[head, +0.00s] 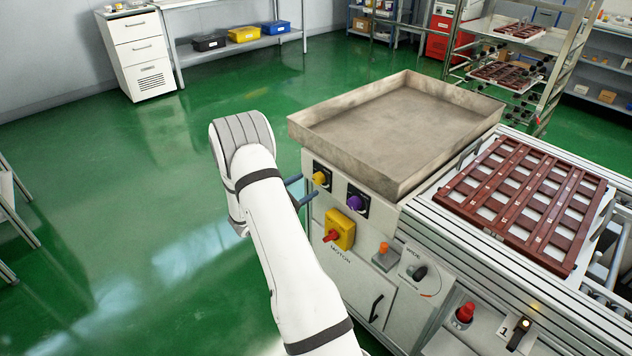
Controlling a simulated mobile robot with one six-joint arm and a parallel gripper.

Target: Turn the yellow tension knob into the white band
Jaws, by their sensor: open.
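The yellow tension knob (320,178) sits on a dark square plate on the front of the machine cabinet, below the large metal tray. The white band cannot be made out at this size. My gripper (308,186) is partly hidden behind my white arm. Its two blue fingers point right toward the cabinet front, one at the left of the yellow knob and one just below it. They are apart, with nothing seen between them. I cannot tell whether either finger touches the knob.
A purple knob (356,202) is right of the yellow one. Below are a red switch on a yellow plate (339,232), an orange button (383,248) and a black dial (417,272). The metal tray (300,127) overhangs. A brown slatted tray (568,262) lies on the conveyor.

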